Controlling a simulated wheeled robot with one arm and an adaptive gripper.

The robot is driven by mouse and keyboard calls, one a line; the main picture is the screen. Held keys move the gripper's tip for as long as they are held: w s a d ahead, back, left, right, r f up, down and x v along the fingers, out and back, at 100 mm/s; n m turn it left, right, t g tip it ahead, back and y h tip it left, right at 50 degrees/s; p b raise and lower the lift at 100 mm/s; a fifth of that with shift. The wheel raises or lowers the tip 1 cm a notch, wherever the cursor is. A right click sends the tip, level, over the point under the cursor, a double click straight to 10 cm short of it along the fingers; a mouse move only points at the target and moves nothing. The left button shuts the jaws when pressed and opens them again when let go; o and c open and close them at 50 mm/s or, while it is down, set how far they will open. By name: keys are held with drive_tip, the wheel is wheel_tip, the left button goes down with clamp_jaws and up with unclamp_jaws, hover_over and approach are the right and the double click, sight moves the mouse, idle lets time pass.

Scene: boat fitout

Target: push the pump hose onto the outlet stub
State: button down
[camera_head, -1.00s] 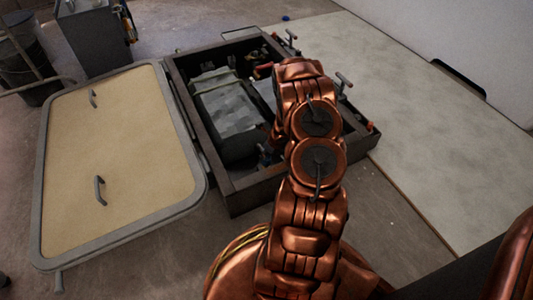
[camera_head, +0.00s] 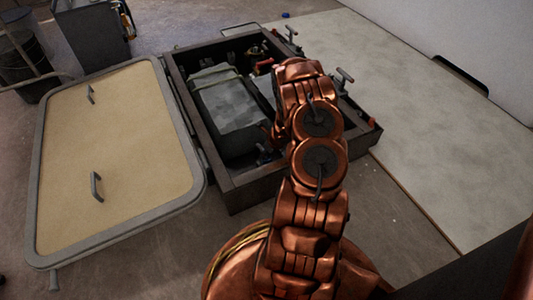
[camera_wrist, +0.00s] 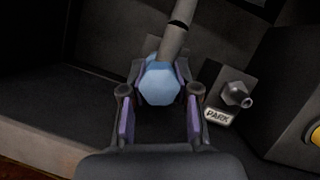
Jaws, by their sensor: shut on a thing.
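My gripper (camera_wrist: 161,88) is shut on the light blue faceted end of the pump hose (camera_wrist: 162,78) in the wrist view. The grey hose (camera_wrist: 176,38) runs up from this end towards the top edge. To the right stands a small block with a metal stub and hex nut (camera_wrist: 237,95); it is bare and set apart from the hose end. A white label reading PARK (camera_wrist: 218,117) lies below it. I cannot make out the outlet stub in either view. In the head view my arm hides the gripper and the hose end.
The open dark locker frame (camera_head: 232,193) holds a large grey box (camera_head: 225,105) and fittings. Its walls rise around the work area. The beige hatch lid (camera_head: 115,165) lies to the left. A yellow part (camera_wrist: 298,90) stands at right in the wrist view.

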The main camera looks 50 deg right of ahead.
drive_tip(key=c, duration=0.8)
unclamp_jaws()
drive_tip(key=shift+f, duration=0.1)
drive_tip(key=shift+s+d+r, duration=0.1)
drive_tip(key=shift+s+r, duration=0.1)
drive_tip(key=shift+r, duration=0.5)
drive_tip(key=shift+v, duration=5.3)
